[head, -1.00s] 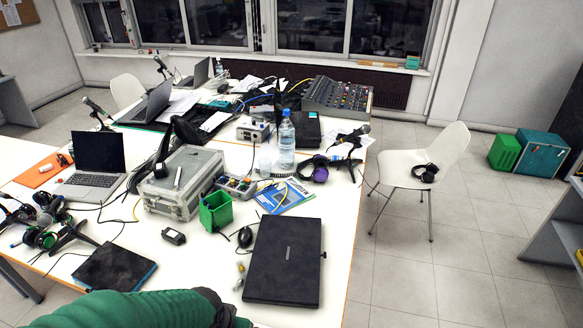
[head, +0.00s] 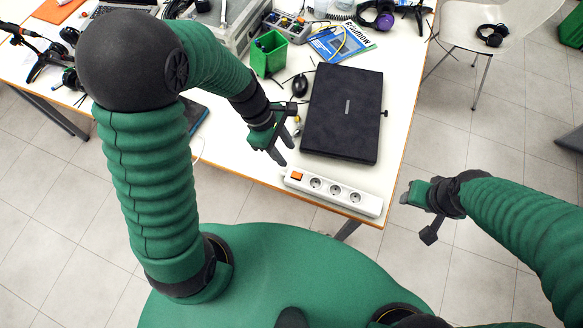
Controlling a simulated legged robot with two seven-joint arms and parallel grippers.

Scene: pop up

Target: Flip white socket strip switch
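The white socket strip (head: 333,192) lies on the table near its front edge. It has an orange-red switch (head: 296,176) at its left end and a row of three round sockets to the right. My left gripper (head: 284,150) is above the table just beyond and left of the switch. Its dark fingers look apart with nothing between them, and they do not appear to touch the strip. My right gripper (head: 405,193) is off the table's right edge, right of the strip. It holds nothing that I can see; its finger gap is not clear.
A green bin (head: 268,54), a black mouse (head: 300,85) and a blue booklet (head: 340,42) are farther back. A white chair (head: 493,22) stands beyond the table's right edge.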

